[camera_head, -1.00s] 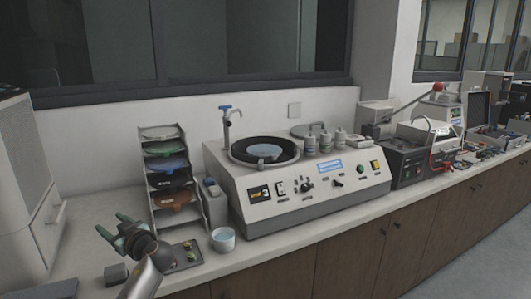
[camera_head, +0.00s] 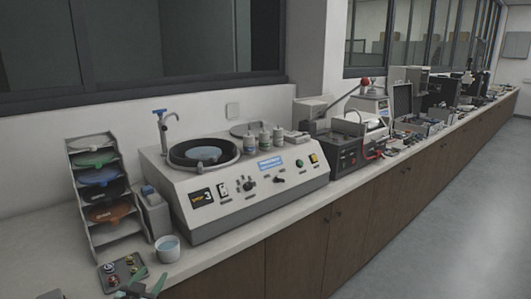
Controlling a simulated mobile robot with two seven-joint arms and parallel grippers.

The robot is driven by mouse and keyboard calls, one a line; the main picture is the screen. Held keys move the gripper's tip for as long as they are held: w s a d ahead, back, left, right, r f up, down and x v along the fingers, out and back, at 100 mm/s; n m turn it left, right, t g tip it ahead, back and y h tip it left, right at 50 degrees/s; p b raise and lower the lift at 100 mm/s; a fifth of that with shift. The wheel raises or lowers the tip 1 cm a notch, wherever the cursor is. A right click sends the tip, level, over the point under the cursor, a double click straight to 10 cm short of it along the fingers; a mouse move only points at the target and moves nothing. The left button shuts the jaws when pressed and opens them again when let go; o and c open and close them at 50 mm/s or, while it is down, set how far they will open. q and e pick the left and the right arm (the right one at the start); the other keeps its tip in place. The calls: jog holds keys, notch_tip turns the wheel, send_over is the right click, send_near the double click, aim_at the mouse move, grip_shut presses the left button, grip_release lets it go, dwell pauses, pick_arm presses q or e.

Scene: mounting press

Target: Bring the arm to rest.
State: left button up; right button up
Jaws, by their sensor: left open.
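My left gripper (camera_head: 149,281) shows at the bottom left edge of the head view, with its greenish fingers apart and nothing seen between them. Most of its arm is cut off by the frame's lower edge. It appears in front of a small dark tray (camera_head: 112,279) holding small pieces; I cannot tell its height over the counter. My right gripper is not in view.
A white cup (camera_head: 167,249) and a rack of coloured discs (camera_head: 88,222) stand near the gripper. A grinding machine (camera_head: 240,197) fills the middle of the counter. Farther right stand a black unit (camera_head: 339,152) and more equipment. Open floor (camera_head: 462,235) lies at right.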

pick_arm(q)
jog(key=s+d+f+g+h, duration=0.15)
jog(key=s+d+f, duration=0.25)
jog(key=s+f, duration=0.4)
jog(key=s+d+f+g, duration=0.2)
jog(key=s+d+f, duration=0.2)
jog(key=s+f, duration=0.4)
jog(key=s+d+f+g, duration=0.1)
jog(key=s+d+f, duration=0.1)
jog(key=s, duration=0.7)
jog(key=s+d+f+n+g+h, duration=0.1)
jog(key=s+d, duration=0.2)
jog(key=s, duration=0.6)
jog(key=shift+f, duration=0.35)
jog(key=shift+d, duration=0.1)
